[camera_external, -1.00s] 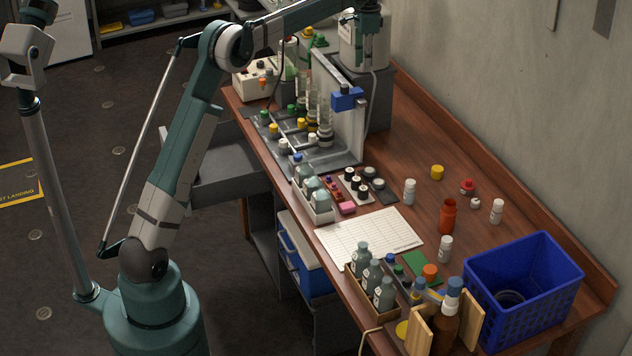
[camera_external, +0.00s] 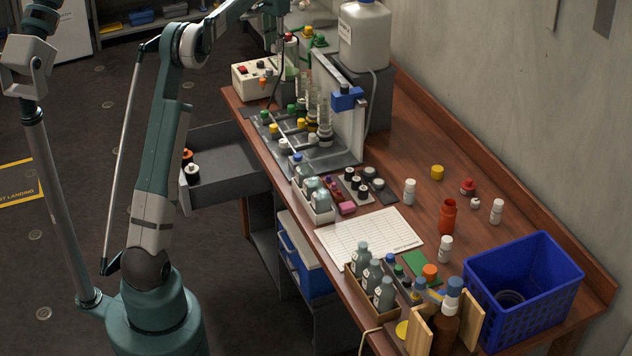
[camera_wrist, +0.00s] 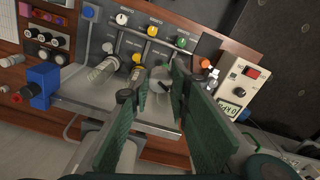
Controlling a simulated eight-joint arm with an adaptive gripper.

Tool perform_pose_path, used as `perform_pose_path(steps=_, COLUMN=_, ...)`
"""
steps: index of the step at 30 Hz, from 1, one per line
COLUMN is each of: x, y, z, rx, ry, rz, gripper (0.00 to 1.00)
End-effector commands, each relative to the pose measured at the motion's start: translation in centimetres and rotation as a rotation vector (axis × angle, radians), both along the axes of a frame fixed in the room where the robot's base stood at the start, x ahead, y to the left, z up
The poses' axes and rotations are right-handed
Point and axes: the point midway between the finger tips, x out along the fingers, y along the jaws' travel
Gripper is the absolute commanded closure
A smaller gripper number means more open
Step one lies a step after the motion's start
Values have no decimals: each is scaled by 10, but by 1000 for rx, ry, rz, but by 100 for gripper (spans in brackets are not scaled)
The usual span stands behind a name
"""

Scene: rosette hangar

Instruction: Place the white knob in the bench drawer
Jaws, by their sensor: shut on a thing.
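The bench drawer (camera_external: 235,172) is a dark grey tray, pulled out from the left side of the wooden bench. Two small dark pieces lie at its outer end, one orange-topped (camera_external: 187,155), one white-topped (camera_external: 193,173). A white-topped knob (camera_wrist: 122,18) stands on the grey rack in the wrist view, beside a yellow one (camera_wrist: 152,30) and a green one (camera_wrist: 180,42). My gripper (camera_wrist: 154,82) is shut on a small pale thing between its dark green fingers; its shape is partly hidden. It is above the bench's far end; its fingers are hard to make out in the external view.
The rack (camera_external: 335,160) with tall glass tubes stands beside the drawer. A control box (camera_external: 250,80) and white jug (camera_external: 364,35) are at the far end. A blue crate (camera_external: 522,290) and several bottles fill the near end. The floor beside the drawer is clear.

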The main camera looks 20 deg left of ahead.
Motion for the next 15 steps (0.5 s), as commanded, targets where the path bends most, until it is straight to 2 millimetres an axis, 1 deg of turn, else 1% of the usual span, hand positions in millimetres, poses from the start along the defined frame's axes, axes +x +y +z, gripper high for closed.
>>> perform_pose_path(steps=1, x=-3, y=20, z=-1, rx=0, ry=0, rz=31, gripper=88)
perform_pose_path(steps=3, x=-7, y=44, z=-1, rx=0, ry=0, rz=69, gripper=88)
perform_pose_path(steps=8, x=-18, y=99, z=-1, rx=0, ry=0, rz=158, gripper=88)
perform_pose_path(steps=15, x=-39, y=178, z=-1, rx=0, ry=1, rz=290, gripper=88)
